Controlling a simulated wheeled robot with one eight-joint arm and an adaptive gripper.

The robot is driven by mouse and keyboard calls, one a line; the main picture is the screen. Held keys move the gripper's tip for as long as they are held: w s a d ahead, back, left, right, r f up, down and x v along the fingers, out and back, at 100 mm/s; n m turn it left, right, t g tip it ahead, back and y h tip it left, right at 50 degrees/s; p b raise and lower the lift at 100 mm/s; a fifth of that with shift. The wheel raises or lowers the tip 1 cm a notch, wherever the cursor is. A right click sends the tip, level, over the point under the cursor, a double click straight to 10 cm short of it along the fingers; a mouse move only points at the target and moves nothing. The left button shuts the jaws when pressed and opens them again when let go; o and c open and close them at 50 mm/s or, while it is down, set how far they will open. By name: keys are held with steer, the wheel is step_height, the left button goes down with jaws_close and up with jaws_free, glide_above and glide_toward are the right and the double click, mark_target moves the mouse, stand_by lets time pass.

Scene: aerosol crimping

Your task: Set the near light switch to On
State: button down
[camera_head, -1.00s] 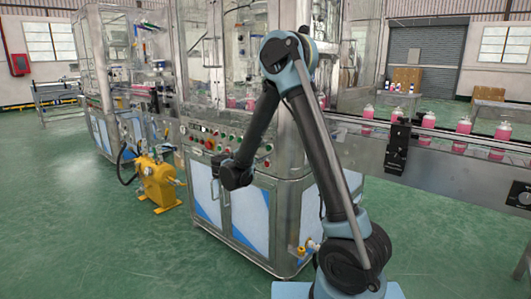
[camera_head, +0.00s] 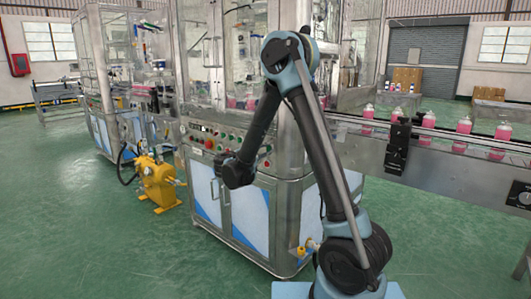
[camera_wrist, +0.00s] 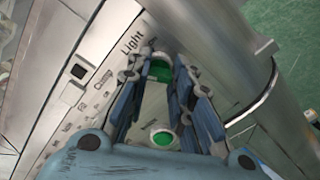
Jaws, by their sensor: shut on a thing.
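In the wrist view, a green light switch (camera_wrist: 160,70) sits on the panel beside the printed word "Light". My gripper (camera_wrist: 165,78) reaches to it with its fingers on either side, shut on the switch. The fingers hide part of the switch, and I cannot tell which position it is set to. In the head view, the end of my arm is close to the machine's control panel (camera_head: 226,139); my fingers and the switch cannot be made out there.
A second green round control (camera_wrist: 162,138) shows between my finger links. A metal column (camera_wrist: 222,55) stands close beside the gripper. In the head view, a conveyor (camera_head: 450,163) with pink bottles runs right, and a yellow pump (camera_head: 158,180) stands on the floor at left.

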steer(key=shift+m, duration=0.3)
steer(key=m, duration=1)
steer(key=shift+d+m, duration=0.1)
steer(key=shift+m, duration=0.3)
steer(key=shift+s+f+m, duration=0.1)
steer(key=shift+m, duration=0.2)
steer(key=c, duration=1.5)
jaws_free()
steer(key=shift+d, duration=0.1)
steer(key=shift+o, duration=0.2)
steer(key=shift+s, duration=0.1)
